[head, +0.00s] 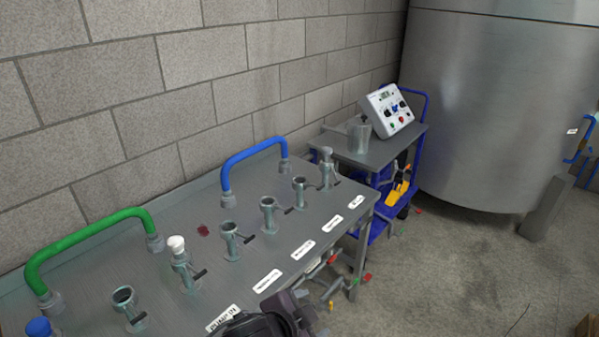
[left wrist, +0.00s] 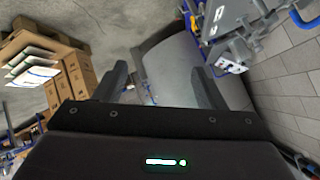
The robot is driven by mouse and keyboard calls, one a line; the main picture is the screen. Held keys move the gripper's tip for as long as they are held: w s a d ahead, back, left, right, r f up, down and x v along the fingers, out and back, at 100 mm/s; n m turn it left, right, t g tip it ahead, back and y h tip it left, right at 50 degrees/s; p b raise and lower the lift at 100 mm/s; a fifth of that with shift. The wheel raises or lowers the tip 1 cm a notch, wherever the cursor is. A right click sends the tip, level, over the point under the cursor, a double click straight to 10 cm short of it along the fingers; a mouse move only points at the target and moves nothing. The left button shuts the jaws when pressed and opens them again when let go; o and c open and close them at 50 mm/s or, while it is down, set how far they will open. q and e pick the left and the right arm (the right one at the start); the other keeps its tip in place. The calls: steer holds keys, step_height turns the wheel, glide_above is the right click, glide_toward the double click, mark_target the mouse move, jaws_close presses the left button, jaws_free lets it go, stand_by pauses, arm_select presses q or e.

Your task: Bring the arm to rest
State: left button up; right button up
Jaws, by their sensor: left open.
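My left gripper (left wrist: 161,84) is open in the left wrist view. Its two dark fingers stand apart with nothing between them but the tank and floor further off. A dark part of my arm shows at the bottom edge of the head view, in front of the steel bench (head: 205,275); its fingers cannot be made out there. My right gripper is in neither view.
The bench carries several upright pipe stubs, a green hose (head: 88,240) and a blue hose (head: 252,157). A blue trolley (head: 372,158) holds a control box (head: 388,109). A large steel tank (head: 500,100) stands behind. Cardboard boxes (left wrist: 75,75) show left in the wrist view. Floor right of the bench is mostly clear.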

arm_select(q)
steer(key=s+a+f+n+g+y, duration=0.35)
steer(key=s+a+n, duration=0.3)
steer(key=a, duration=0.45)
steer(key=s+a+f+n+g+y, duration=0.2)
steer(key=s+a+f+n, duration=0.2)
steer(key=s+a+n, duration=0.45)
step_height(320, 180, down, 31)
steer(key=s+a+m, duration=0.1)
steer(key=a+m, duration=0.1)
steer(key=m, duration=0.1)
steer(key=s+a+f+g, duration=0.2)
steer(key=s+a+f, duration=0.1)
steer(key=s+f, duration=1.3)
steer(key=s, duration=0.2)
steer(key=shift+s+a+m, duration=0.2)
steer(key=shift+s+m, duration=0.1)
steer(key=shift+s, duration=0.1)
steer(key=shift+f, duration=0.1)
